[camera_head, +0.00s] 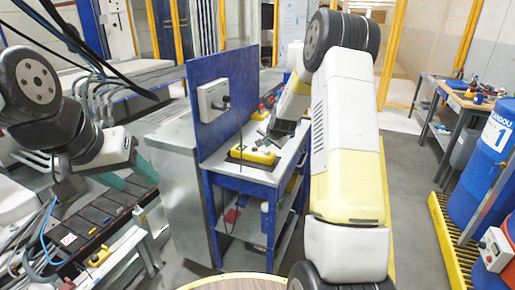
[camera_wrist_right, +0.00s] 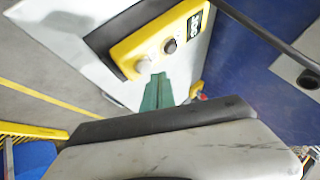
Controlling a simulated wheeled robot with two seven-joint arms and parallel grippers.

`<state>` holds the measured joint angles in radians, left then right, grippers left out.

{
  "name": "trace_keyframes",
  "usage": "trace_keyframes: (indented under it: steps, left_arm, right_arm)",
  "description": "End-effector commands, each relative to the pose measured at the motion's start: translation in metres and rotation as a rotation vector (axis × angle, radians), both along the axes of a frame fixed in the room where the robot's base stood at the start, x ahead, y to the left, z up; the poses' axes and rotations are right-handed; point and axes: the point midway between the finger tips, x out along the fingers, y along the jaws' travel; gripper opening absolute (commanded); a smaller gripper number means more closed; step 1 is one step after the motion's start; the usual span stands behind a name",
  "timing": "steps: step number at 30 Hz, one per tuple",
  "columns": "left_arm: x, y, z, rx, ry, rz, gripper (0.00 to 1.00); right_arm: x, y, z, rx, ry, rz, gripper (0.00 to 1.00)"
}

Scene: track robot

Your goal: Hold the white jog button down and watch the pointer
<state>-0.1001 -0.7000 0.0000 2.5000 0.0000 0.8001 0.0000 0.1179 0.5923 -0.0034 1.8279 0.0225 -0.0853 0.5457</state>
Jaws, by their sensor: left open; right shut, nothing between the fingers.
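A yellow button box (camera_head: 253,154) sits on the blue-framed bench. In the right wrist view the white button (camera_wrist_right: 143,63) is beside a black button (camera_wrist_right: 170,45) on the box's yellow face (camera_wrist_right: 125,50). My right gripper (camera_head: 266,131) is over the bench behind the box. Its green fingers (camera_wrist_right: 157,77) are shut and empty, with tips appearing just below the white button in the right wrist view. No contact can be made out. My left gripper (camera_head: 122,182) is open at the left, away from the box. No pointer can be made out.
A blue upright panel (camera_head: 215,75) carries a grey-white box (camera_head: 212,99) with a dark knob-like part. A yellow and red item (camera_head: 260,112) lies farther back on the bench. Blue drums (camera_head: 494,150) stand at the right. Grey floor lies between bench and drums.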

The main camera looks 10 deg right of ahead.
Motion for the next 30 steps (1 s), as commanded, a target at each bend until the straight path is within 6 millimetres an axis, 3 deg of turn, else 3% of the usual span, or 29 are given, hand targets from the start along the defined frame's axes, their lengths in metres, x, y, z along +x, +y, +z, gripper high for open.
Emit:
trace_keyframes:
  steps: [10,24,30]
  left_arm:
    - [0.000,0.000,0.000,0.000,0.000,0.000,0.55]
    - [0.000,0.000,0.000,0.000,0.000,0.000,0.55]
    - [0.000,0.000,0.000,0.000,0.000,0.000,0.55]
  right_arm:
    - [0.000,0.000,0.003,0.000,-0.001,0.000,0.00]
    - [0.001,0.000,0.046,-0.001,-0.003,0.001,0.00]
    - [0.000,0.000,0.052,-0.001,-0.002,0.000,0.00]
